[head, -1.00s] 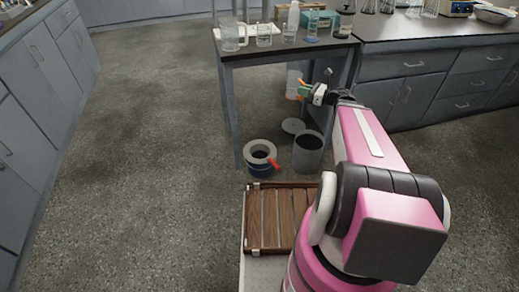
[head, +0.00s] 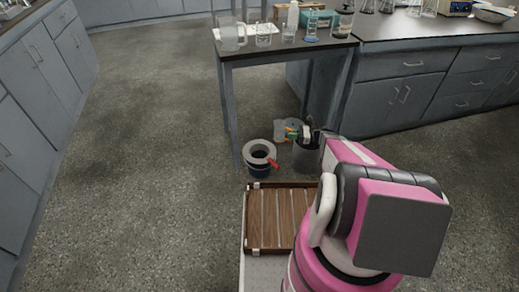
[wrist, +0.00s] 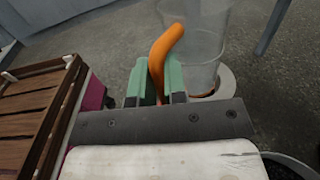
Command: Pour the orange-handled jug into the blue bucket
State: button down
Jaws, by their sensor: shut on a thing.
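My gripper (wrist: 160,85) is shut on the orange handle (wrist: 164,50) of a clear jug (wrist: 195,40). In the head view the jug (head: 283,128) is held in the air just behind and right of the blue bucket (head: 258,171). My gripper (head: 292,134) is partly covered by my arm there. The jug looks about upright, and I cannot make out its contents. The bucket stands on the floor with a pale ring (head: 260,146) on its top and a red part at its right side. In the wrist view a pale ring (wrist: 228,82) shows behind the jug's lower end.
A dark grey bin (head: 308,160) stands just right of the bucket. A table (head: 280,52) with several glass vessels stands behind, its leg (head: 229,110) near the bucket. A wooden slatted tray (head: 250,222) is in front. Open floor lies to the left.

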aim_at(275, 139)
notch_tip(275, 139, down, 10)
jog(key=s+n+g, duration=0.1)
jog(key=g, duration=0.1)
jog(key=shift+a+f+n+g, duration=0.2)
jog(key=shift+a+n+g, duration=0.1)
jog(key=shift+r, duration=0.1)
jog(key=shift+w+a+r+m+h, duration=0.45)
jog(key=shift+a+r+h, duration=0.25)
jog(key=shift+h, duration=0.15)
jog(key=shift+w+a+r+m+h, duration=0.3)
jog(key=shift+a+r+m+h, duration=0.25)
jog(key=shift+a+h, duration=0.25)
jog(key=shift+w+a+r+m+h, duration=0.4)
jog(key=shift+a+r+h, duration=0.3)
jog(key=shift+h, duration=0.15)
jog(key=shift+w+a+r+m+g+h, duration=0.3)
jog(key=shift+w+a+h, duration=0.15)
jog(key=shift+a+h, duration=0.2)
jog(key=shift+w+a+m+g+h, duration=0.35)
jog(key=shift+a+h, duration=0.25)
jog(key=shift+h, duration=0.15)
